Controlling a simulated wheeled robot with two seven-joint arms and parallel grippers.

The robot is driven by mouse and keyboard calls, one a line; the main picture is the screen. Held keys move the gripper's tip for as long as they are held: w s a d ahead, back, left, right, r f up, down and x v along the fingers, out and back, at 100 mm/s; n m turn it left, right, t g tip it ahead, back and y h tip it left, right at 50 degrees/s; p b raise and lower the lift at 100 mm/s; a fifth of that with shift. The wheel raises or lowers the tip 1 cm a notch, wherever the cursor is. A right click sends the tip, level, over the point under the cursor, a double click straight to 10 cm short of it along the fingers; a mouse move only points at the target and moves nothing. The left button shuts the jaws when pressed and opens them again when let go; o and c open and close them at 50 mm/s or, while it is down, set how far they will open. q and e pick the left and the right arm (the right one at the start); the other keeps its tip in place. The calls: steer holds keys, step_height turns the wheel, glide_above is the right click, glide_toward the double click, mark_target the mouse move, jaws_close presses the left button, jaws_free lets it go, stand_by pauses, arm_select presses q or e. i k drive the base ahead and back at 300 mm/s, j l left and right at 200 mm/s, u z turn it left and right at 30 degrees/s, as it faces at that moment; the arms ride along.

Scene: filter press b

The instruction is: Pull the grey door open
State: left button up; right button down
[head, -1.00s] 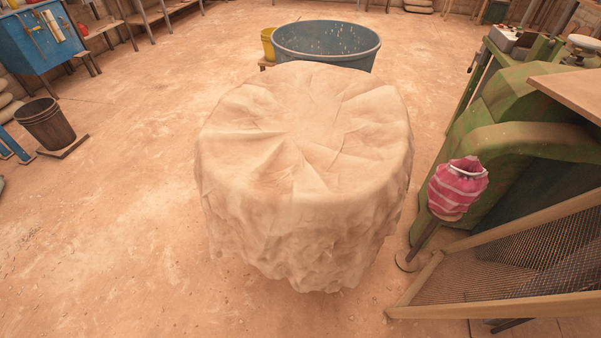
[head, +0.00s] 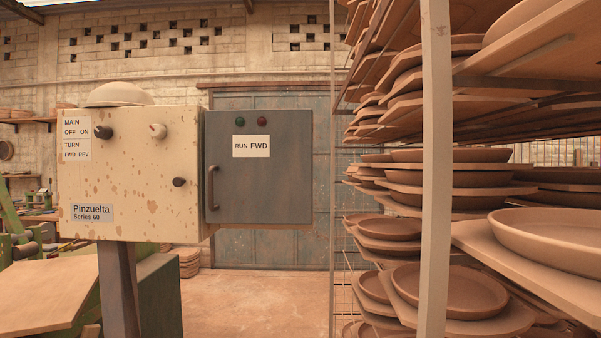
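The grey door (head: 258,185) is the front of a small box beside a cream control panel (head: 140,165) on a post. It looks closed, its face flat to me. A vertical bar handle (head: 213,188) is at its left edge. Neither of my grippers is in view.
A tall rack (head: 436,170) of clay dishes on boards stands close on the right. A wooden board (head: 48,293) and green machinery are at lower left. Large grey-blue doors (head: 270,248) are in the back wall. Open floor (head: 250,300) lies below the box.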

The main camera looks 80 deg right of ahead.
mark_target(258, 163)
steer(key=z, duration=2.3)
steer(key=i+j, duration=0.35)
